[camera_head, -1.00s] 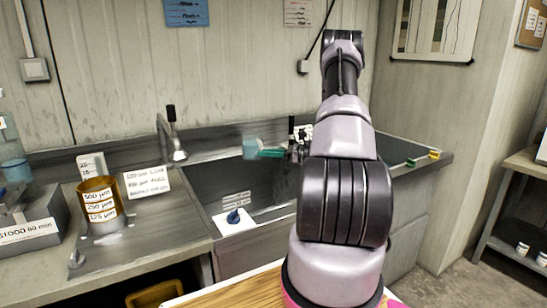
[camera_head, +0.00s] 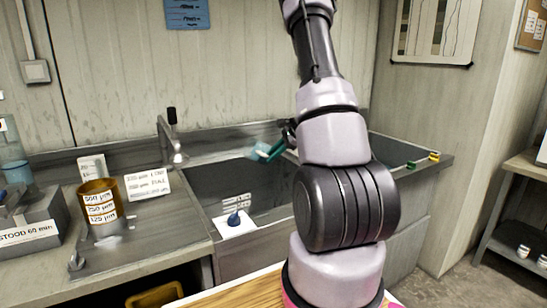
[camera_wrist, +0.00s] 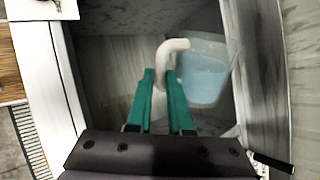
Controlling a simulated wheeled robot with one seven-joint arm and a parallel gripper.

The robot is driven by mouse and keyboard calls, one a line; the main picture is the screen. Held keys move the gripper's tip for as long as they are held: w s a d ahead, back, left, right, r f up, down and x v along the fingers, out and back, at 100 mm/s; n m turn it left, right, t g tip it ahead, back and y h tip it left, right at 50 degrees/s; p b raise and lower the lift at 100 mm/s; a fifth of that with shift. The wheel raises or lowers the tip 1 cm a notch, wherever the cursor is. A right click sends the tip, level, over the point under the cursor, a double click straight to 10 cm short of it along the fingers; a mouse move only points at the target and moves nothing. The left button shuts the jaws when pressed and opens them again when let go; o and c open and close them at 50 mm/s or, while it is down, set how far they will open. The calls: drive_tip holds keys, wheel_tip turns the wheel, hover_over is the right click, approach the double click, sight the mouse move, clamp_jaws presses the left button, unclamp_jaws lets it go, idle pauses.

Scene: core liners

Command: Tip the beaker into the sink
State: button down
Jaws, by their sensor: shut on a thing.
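The beaker (camera_wrist: 205,82) is clear with blue liquid inside and a pale looped handle (camera_wrist: 170,50). In the wrist view my gripper (camera_wrist: 161,75) has its green fingers at the handle, shut on it. In the head view the beaker (camera_head: 260,153) hangs above the back part of the sink (camera_head: 225,180), tilted, with my gripper (camera_head: 276,150) at its right. The liquid still shows inside the beaker. I see no stream in either view. Part of my gripper is hidden behind my arm in the head view.
A faucet (camera_head: 172,140) stands behind the sink at its left. A white card with a blue item (camera_head: 234,221) is at the sink's front. An amber labelled container (camera_head: 101,203) and a white sign (camera_head: 147,185) stand on the left counter. Green and yellow blocks lie at the right.

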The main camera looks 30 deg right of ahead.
drive_tip(key=n+h, duration=0.1)
drive_tip(key=h, duration=0.3)
drive_tip(key=a+n+h, duration=0.1)
drive_tip(key=h, duration=0.3)
drive_tip(key=shift+a+n, duration=0.2)
drive_tip(key=shift+n, duration=0.1)
drive_tip(key=shift+d+r, duration=0.1)
drive_tip(key=shift+r, duration=0.05)
idle(2.9)
